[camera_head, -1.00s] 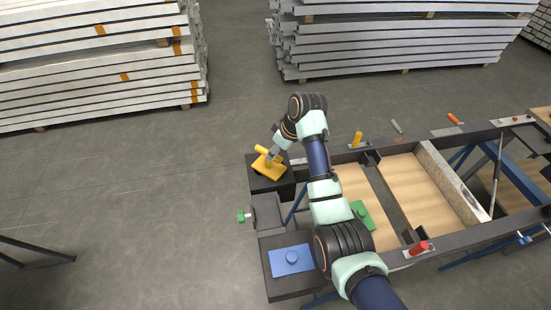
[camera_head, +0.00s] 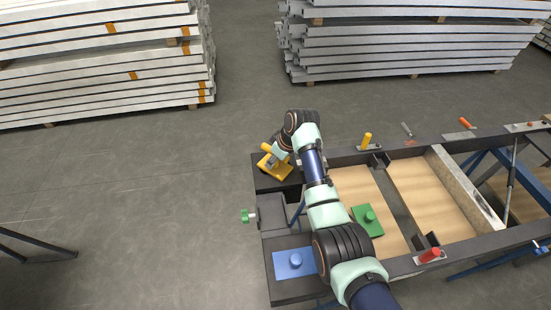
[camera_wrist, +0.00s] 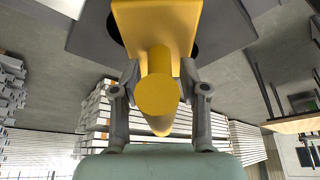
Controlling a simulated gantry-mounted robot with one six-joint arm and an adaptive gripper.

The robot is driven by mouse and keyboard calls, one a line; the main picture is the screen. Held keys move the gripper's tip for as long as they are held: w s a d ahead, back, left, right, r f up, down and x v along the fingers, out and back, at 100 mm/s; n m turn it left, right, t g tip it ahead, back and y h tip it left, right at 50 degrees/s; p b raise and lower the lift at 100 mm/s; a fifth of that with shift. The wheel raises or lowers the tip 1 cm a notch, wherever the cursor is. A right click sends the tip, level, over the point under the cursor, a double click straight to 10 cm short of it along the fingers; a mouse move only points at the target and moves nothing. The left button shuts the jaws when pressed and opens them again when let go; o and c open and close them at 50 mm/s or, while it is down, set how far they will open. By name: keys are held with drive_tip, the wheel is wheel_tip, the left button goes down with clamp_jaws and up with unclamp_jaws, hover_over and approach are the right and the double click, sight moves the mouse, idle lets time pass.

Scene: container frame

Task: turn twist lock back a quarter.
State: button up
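My gripper (camera_head: 279,155) is down at the handle from the right; in the wrist view the fingers (camera_wrist: 160,72) lie one on each side of the post. Whether the fingertips press on it is not clear. My wrist partly hides the lock in the head view.
A blue block (camera_head: 294,262) with a knob sits on the nearer corner plate, and a green one (camera_head: 367,221) lies on the wooden floor. A green knob (camera_head: 249,216) sticks out at the left. Stacked beams (camera_head: 100,60) stand behind on open floor.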

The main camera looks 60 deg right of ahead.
clamp_jaws()
drive_tip(key=n+y+b, duration=0.1)
drive_tip(key=n, duration=0.1)
drive_tip(key=shift+d+f+n, duration=0.1)
drive_tip(key=shift+f+n, duration=0.05)
drive_tip(key=shift+n, duration=0.15)
drive_tip(key=shift+n+y+b, duration=0.4)
drive_tip(key=shift+n+b, duration=0.05)
drive_tip(key=shift+n, duration=0.45)
drive_tip(key=shift+b, duration=0.4)
drive_tip(key=shift+n+y+b, duration=0.3)
drive_tip(key=shift+n+b, duration=0.5)
drive_tip(key=shift+n+b, duration=0.5)
drive_tip(key=shift+b, duration=0.25)
